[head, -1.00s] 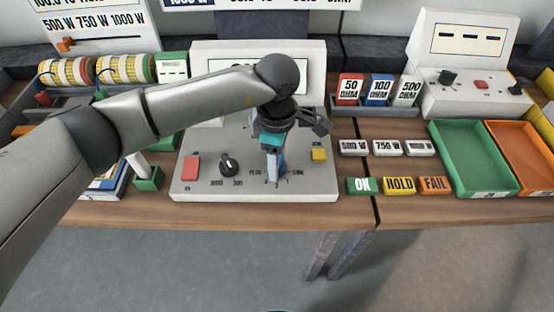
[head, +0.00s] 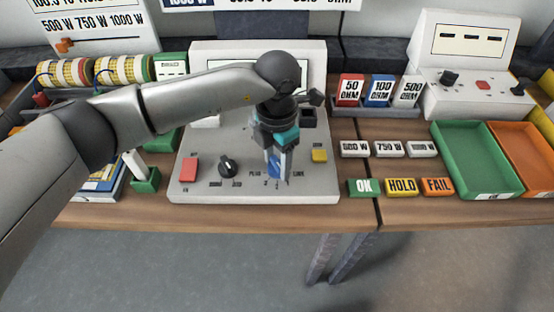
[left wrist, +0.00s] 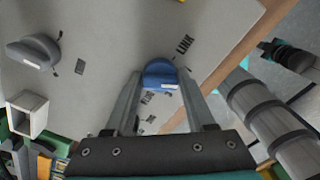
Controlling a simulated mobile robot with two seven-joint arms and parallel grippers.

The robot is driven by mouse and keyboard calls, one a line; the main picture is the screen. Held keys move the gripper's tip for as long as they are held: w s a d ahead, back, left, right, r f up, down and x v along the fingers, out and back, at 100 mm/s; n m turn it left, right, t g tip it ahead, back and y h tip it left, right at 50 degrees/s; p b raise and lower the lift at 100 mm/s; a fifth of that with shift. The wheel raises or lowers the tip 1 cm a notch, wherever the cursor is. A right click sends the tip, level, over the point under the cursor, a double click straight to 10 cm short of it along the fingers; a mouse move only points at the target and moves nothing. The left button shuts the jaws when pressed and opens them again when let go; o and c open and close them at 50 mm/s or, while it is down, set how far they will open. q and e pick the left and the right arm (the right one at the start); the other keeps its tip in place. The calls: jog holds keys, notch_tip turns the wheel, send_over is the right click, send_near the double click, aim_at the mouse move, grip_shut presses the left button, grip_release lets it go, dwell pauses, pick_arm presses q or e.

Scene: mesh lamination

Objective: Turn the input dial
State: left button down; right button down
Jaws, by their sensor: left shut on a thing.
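The blue input dial (left wrist: 160,74) sits on the sloped panel between the two fingers of my left gripper in the left wrist view. The fingers are shut on its sides. In the head view the left gripper (head: 276,160) points down onto the blue dial (head: 276,168) at the panel's right part, partly covering it. Printed labels stand around the dial; the one reading LINK is clear in the wrist view. A teal and black part (left wrist: 285,54) at the right of the wrist view looks like my right gripper; its fingers are unclear.
The white console (head: 205,193) also carries a red button (head: 189,169), a black knob (head: 228,168) and a yellow button (head: 319,156). OK, HOLD and FAIL blocks (head: 400,187) lie to its right. Green (head: 447,160) and orange (head: 500,140) trays stand farther right.

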aim_at(277, 162)
pick_arm(q)
jog(key=shift+n, duration=1.2)
jog(key=shift+c, duration=1.5)
grip_release()
jog(key=shift+r, duration=0.1)
notch_tip(277, 162, up, 15)
jog(key=p, duration=0.1)
jog(key=shift+s, duration=0.1)
